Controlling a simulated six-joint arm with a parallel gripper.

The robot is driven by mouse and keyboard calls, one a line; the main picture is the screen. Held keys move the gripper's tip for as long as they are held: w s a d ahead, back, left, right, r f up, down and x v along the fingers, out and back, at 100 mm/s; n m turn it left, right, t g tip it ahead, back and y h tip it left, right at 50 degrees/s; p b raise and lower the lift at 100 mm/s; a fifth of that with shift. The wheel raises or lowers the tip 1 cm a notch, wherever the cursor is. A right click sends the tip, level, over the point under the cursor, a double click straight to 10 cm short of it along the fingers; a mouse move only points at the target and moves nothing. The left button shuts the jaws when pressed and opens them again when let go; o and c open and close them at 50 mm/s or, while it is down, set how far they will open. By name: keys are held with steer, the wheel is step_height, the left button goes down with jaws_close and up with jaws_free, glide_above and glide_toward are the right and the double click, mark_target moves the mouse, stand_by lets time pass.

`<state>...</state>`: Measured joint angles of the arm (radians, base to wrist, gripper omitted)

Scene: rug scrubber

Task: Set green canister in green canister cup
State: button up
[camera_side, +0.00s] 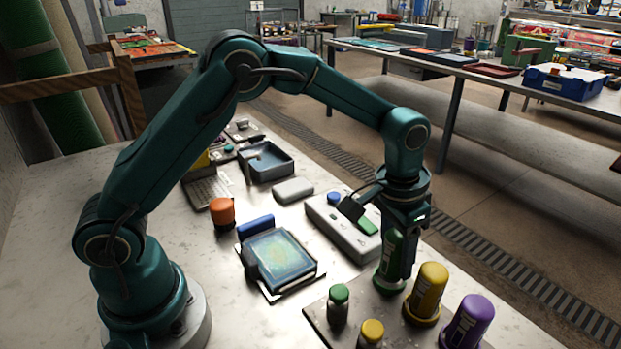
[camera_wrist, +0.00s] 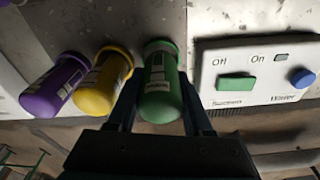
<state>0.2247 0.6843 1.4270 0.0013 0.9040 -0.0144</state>
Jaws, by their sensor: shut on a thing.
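The green canister (camera_side: 390,252) stands upright between the fingers of my gripper (camera_side: 402,262). In the wrist view the green canister (camera_wrist: 160,90) sits between both fingers of my gripper (camera_wrist: 160,118), its white label facing the camera. The green canister cup (camera_side: 388,285) shows as a dark green rim directly under the canister in the side view. The canister's lower end is at the cup; I cannot tell whether it rests on the cup's floor.
A yellow canister (camera_side: 428,290) and a purple canister (camera_side: 468,320) stand in their cups close by. Two small capped bottles (camera_side: 338,305) (camera_side: 371,333) stand in front. A white switch box (camera_side: 342,228) lies just behind, and a tray with a teal pad (camera_side: 280,258) lies to the left.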

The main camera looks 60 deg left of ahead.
mark_target(398, 235)
steer(key=shift+f, duration=0.6)
stand_by(0.6)
steer(key=o, duration=1.3)
steer(key=shift+o, duration=0.2)
steer(key=shift+r, duration=0.1)
steer(key=shift+s+r, duration=0.15)
steer(key=shift+r, duration=1.1)
steer(key=shift+s+r, duration=0.15)
steer(key=shift+r, duration=1.05)
steer(key=shift+r, duration=2)
